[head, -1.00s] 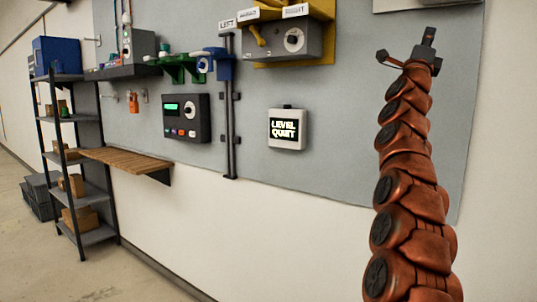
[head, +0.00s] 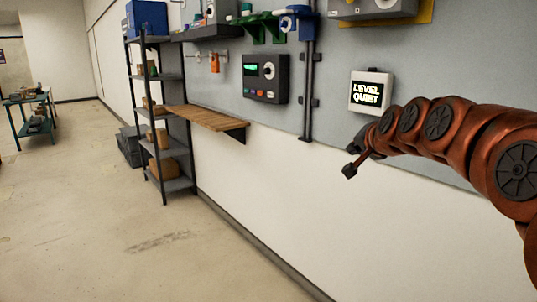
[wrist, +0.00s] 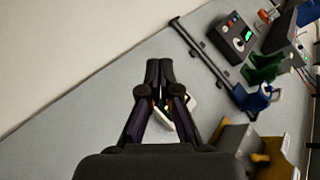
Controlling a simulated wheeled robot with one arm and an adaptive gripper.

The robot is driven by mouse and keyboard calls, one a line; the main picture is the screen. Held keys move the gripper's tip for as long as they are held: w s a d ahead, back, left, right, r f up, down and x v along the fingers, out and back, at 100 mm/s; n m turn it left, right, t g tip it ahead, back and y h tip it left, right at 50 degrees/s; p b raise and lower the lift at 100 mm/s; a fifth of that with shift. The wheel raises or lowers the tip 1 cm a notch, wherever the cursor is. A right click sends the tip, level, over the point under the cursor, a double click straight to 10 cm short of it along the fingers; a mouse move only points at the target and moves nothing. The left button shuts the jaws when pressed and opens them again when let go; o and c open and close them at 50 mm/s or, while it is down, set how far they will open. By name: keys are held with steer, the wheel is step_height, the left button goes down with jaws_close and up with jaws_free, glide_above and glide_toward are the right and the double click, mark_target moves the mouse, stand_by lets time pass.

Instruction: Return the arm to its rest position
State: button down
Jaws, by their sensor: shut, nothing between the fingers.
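My orange segmented arm (head: 445,125) reaches in from the right in the head view, bent over and pointing left. My dark gripper (head: 353,163) is at its end, in front of the wall panel, just below the "LEVEL QUIET" display (head: 371,92). In the wrist view my gripper (wrist: 160,75) has its fingertips together and holds nothing. The display's white case (wrist: 185,107) shows partly behind the fingers there, mostly hidden.
A control box (head: 265,77) and a vertical dark rail (head: 309,85) are on the panel. A wooden wall shelf (head: 208,117) juts out left of my gripper. A metal rack (head: 164,160) stands farther left. The floor in front (head: 110,225) is clear.

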steer(key=s+a+f+n+g, duration=0.2)
steer(key=s+a+f+g, duration=0.15)
steer(key=s+f, duration=0.6)
steer(key=s+a+f+n+g, duration=0.2)
steer(key=s+f+g, duration=0.2)
steer(key=s+f, duration=0.5)
steer(key=s+d+f+n+g+h, duration=0.1)
steer(key=s+f+g, duration=0.25)
steer(key=s, duration=0.65)
steer(key=s+f+n+g, duration=0.2)
steer(key=s+f, duration=0.2)
steer(key=s, duration=0.6)
steer(key=s+d+f+n+g+h, duration=0.1)
steer(key=s+f+g, duration=0.15)
steer(key=s, duration=0.75)
step_height(320, 180, up, 14)
steer(key=w+t+p, duration=0.1)
steer(key=p, duration=1.2)
steer(key=shift+w+f, duration=0.2)
steer(key=shift+w, duration=0.1)
